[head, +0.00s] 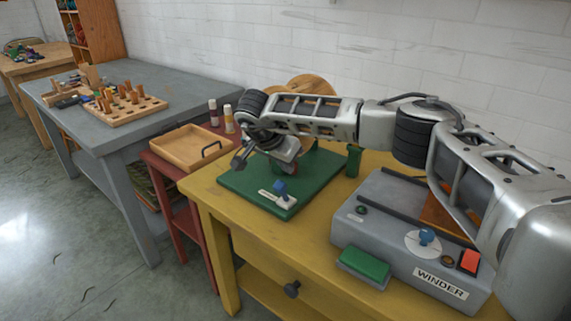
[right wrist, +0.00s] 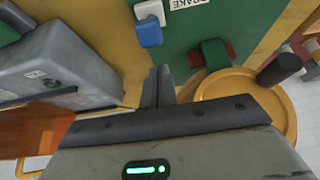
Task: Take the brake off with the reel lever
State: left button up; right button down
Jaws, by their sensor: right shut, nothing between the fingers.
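The reel lever, a small blue handle (head: 281,188) on a white block, stands on the green base plate (head: 238,183) on the yellow table. A white label lies beside it; in the right wrist view it reads BRAKE (right wrist: 188,5). The blue handle (right wrist: 149,33) shows there beyond my fingertips, apart from them. My right gripper (head: 238,161) is shut and empty, above the left part of the green plate, up and left of the lever. Its two fingers (right wrist: 158,72) lie together in the right wrist view. The wooden reel (head: 314,86) is partly hidden behind my right arm. My left gripper is not in view.
The grey winder box (head: 385,240) stands to the right, with a blue knob (head: 427,236), a red switch (head: 469,261) and a green pad (head: 364,263). A wooden tray (head: 186,148) sits on a red stand to the left. A grey table with pegs stands farther left.

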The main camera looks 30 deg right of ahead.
jog(key=s+a+r+p, duration=0.3)
jog(key=a+r+p, duration=0.1)
jog(key=a, duration=0.4)
jog(key=shift+a+r+p, duration=0.15)
jog(key=shift+r+p, duration=0.15)
jog(key=shift+p, duration=0.2)
jog(key=shift+s, duration=0.1)
